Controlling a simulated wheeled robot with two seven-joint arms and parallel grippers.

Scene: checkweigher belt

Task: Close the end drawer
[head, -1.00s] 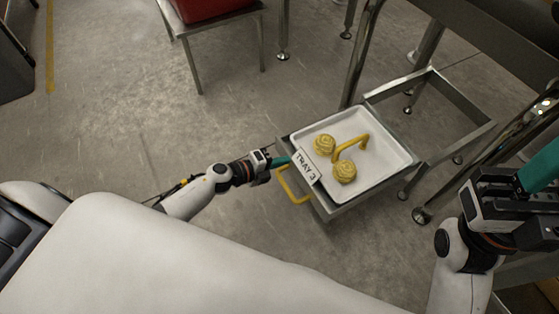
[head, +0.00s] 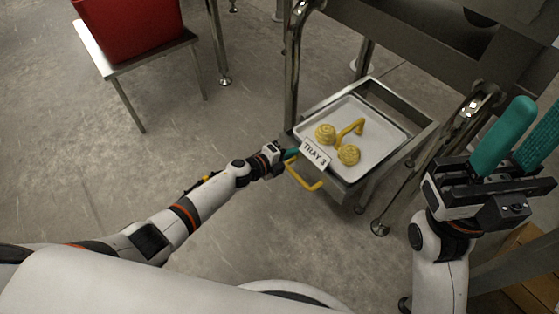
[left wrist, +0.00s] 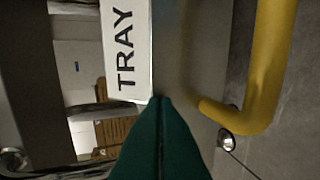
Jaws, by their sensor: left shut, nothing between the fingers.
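The end drawer (head: 347,189) is a grey metal box with a yellow handle (head: 307,184) on its front; it stands partly out of its frame. My right gripper (head: 512,140) is raised at the right, fingers apart and empty.
The metal drawer frame (head: 405,95) has some open room behind the drawer. A red bin (head: 130,28) stands on a small metal table (head: 150,58) at upper left. Metal legs stand around the frame. The floor left of the drawer is clear.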

